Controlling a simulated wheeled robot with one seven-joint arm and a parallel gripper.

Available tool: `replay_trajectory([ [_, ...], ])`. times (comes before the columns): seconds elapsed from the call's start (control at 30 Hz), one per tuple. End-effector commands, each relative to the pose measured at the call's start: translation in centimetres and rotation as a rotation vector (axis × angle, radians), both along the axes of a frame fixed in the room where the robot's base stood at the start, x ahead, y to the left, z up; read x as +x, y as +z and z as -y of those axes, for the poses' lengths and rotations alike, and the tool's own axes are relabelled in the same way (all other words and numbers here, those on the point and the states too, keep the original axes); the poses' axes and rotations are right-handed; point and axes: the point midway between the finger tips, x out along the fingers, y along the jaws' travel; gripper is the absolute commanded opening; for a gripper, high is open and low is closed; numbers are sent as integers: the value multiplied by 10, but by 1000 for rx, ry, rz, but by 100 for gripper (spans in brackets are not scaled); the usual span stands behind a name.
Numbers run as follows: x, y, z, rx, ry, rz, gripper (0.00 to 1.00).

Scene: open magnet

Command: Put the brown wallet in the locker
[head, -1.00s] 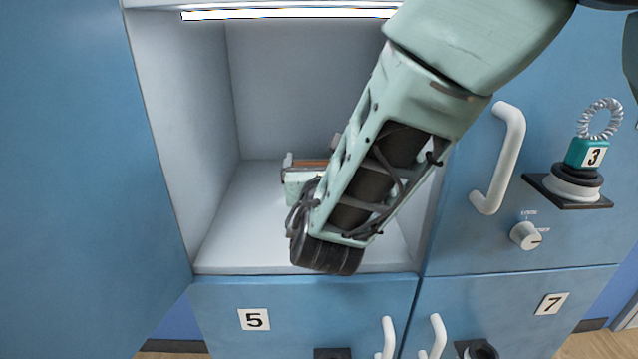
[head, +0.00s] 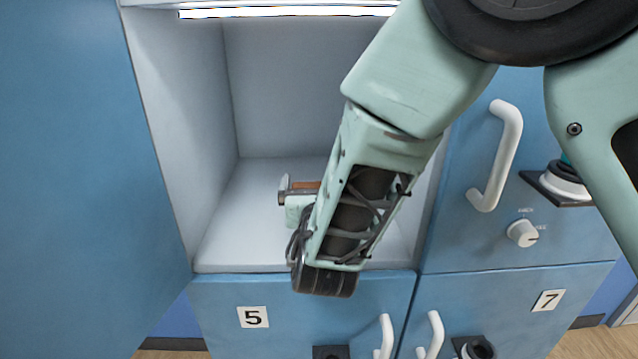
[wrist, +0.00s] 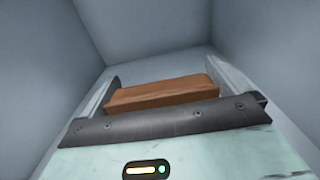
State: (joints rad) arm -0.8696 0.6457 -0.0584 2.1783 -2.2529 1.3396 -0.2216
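The brown wallet (head: 305,185) is inside the open locker compartment, partly hidden behind my wrist in the head view. In the wrist view the wallet (wrist: 162,93) lies across the gap between my two fingers and fills it from side to side. My gripper (wrist: 165,88) is shut on it; in the head view only part of the gripper (head: 287,190) shows. The open locker (head: 225,235) has pale grey walls and floor. I cannot tell whether the wallet touches the floor.
The blue locker door (head: 80,180) stands open at the left. Closed doors numbered 5 (head: 253,317) and 7 (head: 548,300) are below. A white handle (head: 497,155) and a knob (head: 522,233) are on the right. The compartment floor left of my gripper is clear.

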Motion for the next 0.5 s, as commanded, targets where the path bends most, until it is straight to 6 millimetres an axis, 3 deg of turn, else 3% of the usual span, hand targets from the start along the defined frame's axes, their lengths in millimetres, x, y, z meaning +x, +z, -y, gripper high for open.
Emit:
replay_trajectory([
  [0.17,-7,1,-1,0,2,-1,100],
  [0.5,-77,0,-4,0,4,-1,100],
])
